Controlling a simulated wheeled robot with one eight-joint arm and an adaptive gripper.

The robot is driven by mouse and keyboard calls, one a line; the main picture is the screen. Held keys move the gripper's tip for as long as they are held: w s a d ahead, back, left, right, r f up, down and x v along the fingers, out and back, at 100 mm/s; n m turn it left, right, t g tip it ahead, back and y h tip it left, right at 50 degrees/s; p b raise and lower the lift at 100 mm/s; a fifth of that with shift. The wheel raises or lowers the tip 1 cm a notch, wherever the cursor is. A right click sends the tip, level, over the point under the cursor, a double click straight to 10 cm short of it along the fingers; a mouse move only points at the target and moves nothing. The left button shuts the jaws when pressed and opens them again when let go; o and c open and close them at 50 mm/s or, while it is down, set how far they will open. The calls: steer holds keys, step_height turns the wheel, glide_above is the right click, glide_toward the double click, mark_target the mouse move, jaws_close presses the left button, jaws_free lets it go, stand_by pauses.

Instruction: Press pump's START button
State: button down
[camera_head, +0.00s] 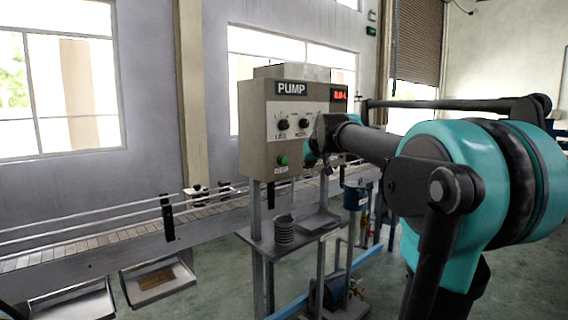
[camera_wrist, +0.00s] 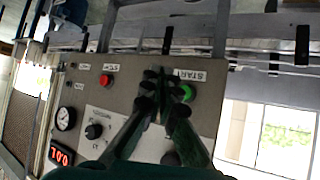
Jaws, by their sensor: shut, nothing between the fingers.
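The pump control box (camera_head: 262,107) is a beige panel labelled PUMP. Its green START button (camera_head: 283,160) is at the lower left of the panel front. In the wrist view, which shows the panel turned over, the green button (camera_wrist: 187,93) sits just right of my gripper (camera_wrist: 160,76), beside the START label (camera_wrist: 187,76). The fingers are shut and empty, with their tips close to the label and button. I cannot tell whether they touch the panel. In the head view my wrist hides the right part of the panel and most of the gripper.
A red button (camera_wrist: 106,80), a black knob (camera_wrist: 94,131) and a round gauge (camera_wrist: 65,118) share the panel. A red display (camera_wrist: 61,156) is lit. Below the box is a shelf (camera_head: 290,240) with a coiled grey part (camera_head: 284,230). A conveyor (camera_head: 110,240) runs behind.

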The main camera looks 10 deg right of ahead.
mark_target(284, 160)
stand_by(0.3)
steer(key=w+a, duration=0.5)
steer(key=w, duration=0.2)
stand_by(0.3)
steer(key=shift+w+a, duration=0.15)
steer(key=shift+w, duration=0.05)
stand_by(1.2)
steer(key=shift+w+a, duration=0.15)
steer(key=shift+w, duration=0.05)
steer(key=shift+w+a, duration=0.35)
steer(key=shift+w, duration=0.1)
stand_by(1.1)
steer(key=shift+s+d, duration=0.6)
steer(key=shift+s, duration=0.2)
